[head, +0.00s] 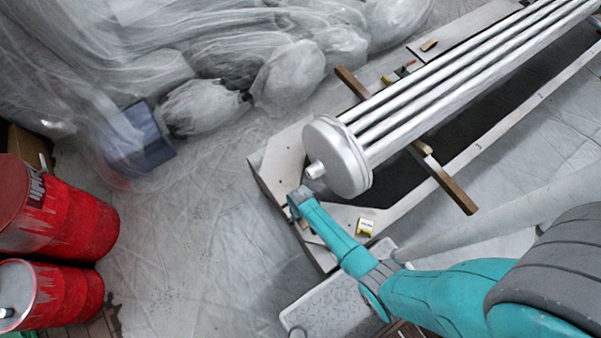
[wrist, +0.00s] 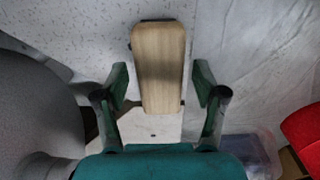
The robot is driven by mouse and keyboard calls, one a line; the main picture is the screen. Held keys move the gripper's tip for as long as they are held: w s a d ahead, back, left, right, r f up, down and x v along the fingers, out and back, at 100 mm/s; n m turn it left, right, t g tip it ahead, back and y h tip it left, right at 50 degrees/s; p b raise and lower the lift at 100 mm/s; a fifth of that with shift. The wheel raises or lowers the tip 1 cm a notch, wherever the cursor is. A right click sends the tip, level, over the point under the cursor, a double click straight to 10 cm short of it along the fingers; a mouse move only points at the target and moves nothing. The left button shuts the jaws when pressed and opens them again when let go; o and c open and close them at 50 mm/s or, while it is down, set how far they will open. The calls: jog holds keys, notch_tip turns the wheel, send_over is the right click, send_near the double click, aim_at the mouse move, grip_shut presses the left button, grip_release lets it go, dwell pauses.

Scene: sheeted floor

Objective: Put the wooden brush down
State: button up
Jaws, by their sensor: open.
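The wooden brush (wrist: 158,62) shows in the wrist view as a pale, rounded wooden block with a dark edge at its far end. My gripper (wrist: 160,84) is open, with one finger on each side of the brush. A clear gap shows between each finger and the wood, so the fingers do not touch it. I cannot tell exactly what the brush rests on. In the head view my teal arm reaches to the near end of the workbench. My fingers and the brush are hidden there.
A long bundle of metal tubes with a round end cap (head: 337,158) lies across wooden bars on the bench (head: 285,160). A small yellow-and-white box (head: 365,227) sits near my arm. Red drums (head: 65,220) stand at left. Plastic-wrapped objects (head: 290,75) fill the back.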

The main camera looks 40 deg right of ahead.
notch_tip(320, 180, up, 12)
jog(key=shift+r, duration=0.15)
dwell(0.5)
jog(key=s+r+t, duration=0.3)
jog(key=s+r, duration=0.1)
jog(key=s, duration=0.3)
jog(key=s+r+t, duration=0.4)
jog(key=s, duration=0.3)
jog(key=s+r+t, duration=0.2)
jog(key=s+r, duration=0.1)
jog(key=r, duration=0.7)
jog(key=s+r+t, duration=0.3)
jog(key=r, duration=0.7)
jog(key=s+r+t, duration=0.3)
jog(key=r, duration=0.8)
jog(key=shift+s, duration=0.2)
